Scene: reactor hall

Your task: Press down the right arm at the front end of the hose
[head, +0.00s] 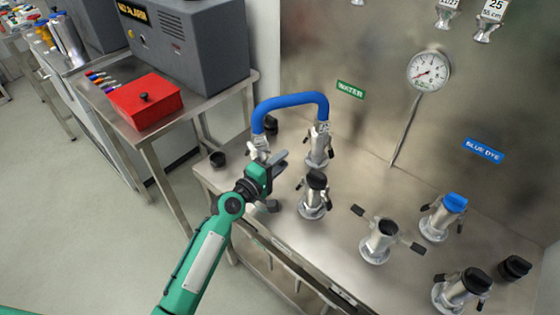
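The blue hose (290,101) arches between two metal couplings at the back left of the steel bench. Its front end sits on the left coupling (258,143), and its other end on the coupling behind and to the right (319,146). My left gripper (279,181) is just in front of the front-end coupling, its grey fingers apart and nothing visible between them. The gripper covers the lower part of that coupling. The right arm at the hose's front end is not clearly seen; whether the upper finger touches it, I cannot tell. My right gripper is not in view.
A gauge (429,71) is on the back panel. A red box (145,100) is on the left table.

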